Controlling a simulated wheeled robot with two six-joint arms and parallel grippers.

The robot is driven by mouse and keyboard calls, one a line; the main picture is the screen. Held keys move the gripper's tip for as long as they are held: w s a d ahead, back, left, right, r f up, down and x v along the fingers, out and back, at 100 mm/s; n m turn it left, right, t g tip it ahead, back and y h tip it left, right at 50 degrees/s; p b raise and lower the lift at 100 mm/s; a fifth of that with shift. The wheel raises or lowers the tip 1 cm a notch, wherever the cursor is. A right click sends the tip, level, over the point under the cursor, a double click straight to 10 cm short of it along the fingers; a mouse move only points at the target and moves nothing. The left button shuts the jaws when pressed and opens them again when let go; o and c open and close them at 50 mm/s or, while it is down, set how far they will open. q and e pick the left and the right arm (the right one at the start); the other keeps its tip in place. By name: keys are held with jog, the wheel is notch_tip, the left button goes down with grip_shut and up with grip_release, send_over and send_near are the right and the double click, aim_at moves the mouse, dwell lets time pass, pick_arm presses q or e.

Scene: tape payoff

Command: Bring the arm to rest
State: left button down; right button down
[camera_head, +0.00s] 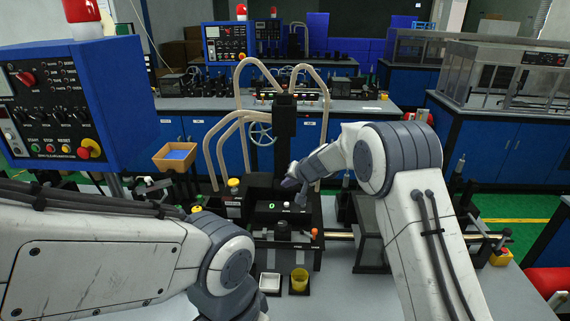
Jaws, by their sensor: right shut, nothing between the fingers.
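My right arm comes in from the lower right and bends over the bench. Its dark gripper (292,187) is shut and empty, in front of the black machine's upright column (284,125). Whether it touches the machine cannot be told. The black machine (262,190) carries a small green "0" display and an orange-tipped lever. My left arm crosses the lower left and bends down at the bottom edge; its gripper is out of view.
Curved beige tubes (243,90) rise behind the machine. Bare grey bench shows lower right.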

jog(key=s+a+r+n+g, duration=0.2)
jog(key=s+a+r+n, duration=0.15)
jog(key=s, duration=0.85)
jog(key=s+a+r+n+g, duration=0.25)
jog(key=s+a, duration=0.25)
jog(key=s, duration=0.6)
jog(key=s+d+f+n+g+h, duration=0.1)
jog(key=s+d, duration=0.3)
jog(key=s, duration=0.5)
jog(key=s+d+n+g+h, duration=0.1)
jog(key=s+d, duration=0.2)
jog(key=s, duration=0.6)
jog(key=s+d+f+n+g+h+b, duration=0.1)
jog(key=s+d, duration=0.3)
jog(key=s, duration=0.5)
jog(key=shift+d+f+n+h, duration=0.35)
jog(key=shift+n+h, duration=0.05)
